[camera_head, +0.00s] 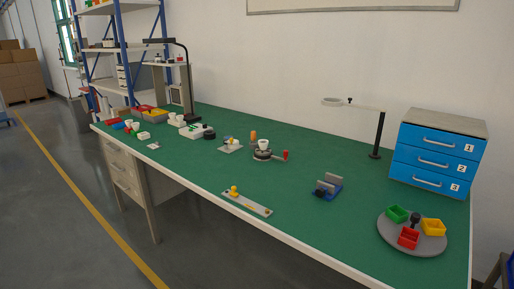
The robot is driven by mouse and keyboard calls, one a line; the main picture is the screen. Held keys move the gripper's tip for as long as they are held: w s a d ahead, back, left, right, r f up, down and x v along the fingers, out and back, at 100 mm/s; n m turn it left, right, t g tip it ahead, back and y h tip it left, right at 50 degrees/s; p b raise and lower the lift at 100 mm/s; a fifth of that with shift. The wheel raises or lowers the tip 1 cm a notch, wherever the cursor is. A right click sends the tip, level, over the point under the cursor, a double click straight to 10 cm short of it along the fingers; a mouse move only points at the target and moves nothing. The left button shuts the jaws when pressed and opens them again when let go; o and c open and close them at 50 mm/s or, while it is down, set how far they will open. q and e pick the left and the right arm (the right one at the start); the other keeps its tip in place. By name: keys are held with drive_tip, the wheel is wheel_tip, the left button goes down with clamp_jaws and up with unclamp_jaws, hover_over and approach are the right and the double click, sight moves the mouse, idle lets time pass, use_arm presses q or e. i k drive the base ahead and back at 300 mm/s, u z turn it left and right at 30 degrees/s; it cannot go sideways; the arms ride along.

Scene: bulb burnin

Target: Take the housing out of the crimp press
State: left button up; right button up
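A small device with a dark round base (262,157) and a lever with a red handle (285,155) stands mid-table; it looks like the crimp press. A white cup-shaped part (264,145), which looks like the housing, sits upright on top of it. At this size I cannot tell how it is seated or whether anything clamps it. Neither of my grippers is in view.
An orange-topped piece (253,135) stands just behind the press. A light plate fixture (230,146) is left of it, a blue-grey clamp block (327,186) right, and a grey strip with a yellow knob (247,203) in front. A bin turntable (412,246) and blue drawers (433,160) are farther right.

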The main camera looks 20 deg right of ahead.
sight(263, 148)
drive_tip(key=u, duration=0.25)
drive_tip(key=i, duration=0.95)
drive_tip(key=z, duration=0.15)
